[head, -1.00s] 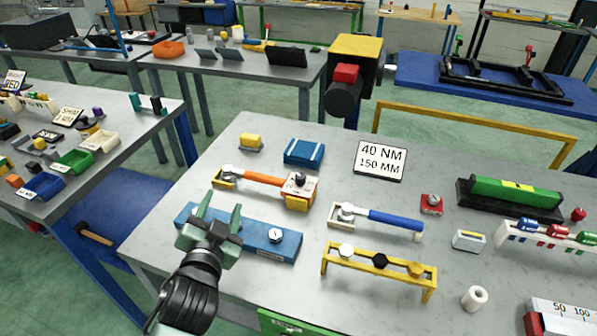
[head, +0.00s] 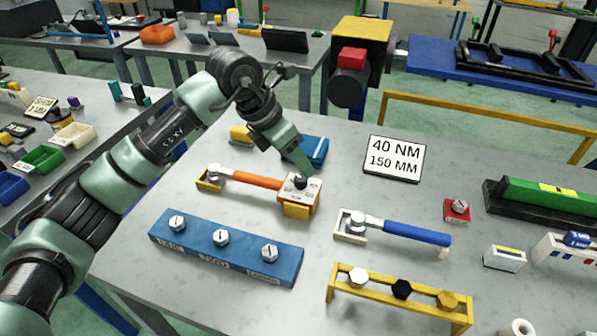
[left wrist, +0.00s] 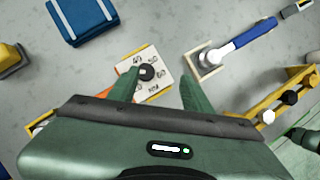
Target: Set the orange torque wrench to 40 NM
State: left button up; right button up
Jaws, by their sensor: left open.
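The orange torque wrench (head: 256,181) lies on the grey table with its head end in a yellow holder (head: 209,180). A cream dial box with a black knob (head: 301,181) sits at its right end, on a yellow block. Numbers around the knob (left wrist: 147,73) show in the left wrist view but are too small to read surely. My left gripper (head: 303,165) points down at the dial box, its fingers apart on both sides above it in the left wrist view (left wrist: 160,90). A sign (head: 395,158) reads 40 NM, 150 MM.
A blue-handled wrench (head: 410,232) lies to the right of the dial box. A blue case (head: 315,150) stands behind my left gripper. A blue block with several bolts (head: 225,246) and a yellow rack (head: 400,290) stand in front.

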aim_at(300, 178)
pick_arm(q)
jog(key=shift+y, duration=0.4)
jog(key=f, duration=0.2)
jog(key=w+f+p, duration=0.1)
jog(key=f, duration=0.1)
jog(key=w+f, duration=0.1)
jog(key=f, duration=0.2)
jog(key=shift+w+d+p, duration=0.15)
jog(key=shift+d+p, duration=0.1)
jog(key=shift+p, duration=0.1)
grip_shut()
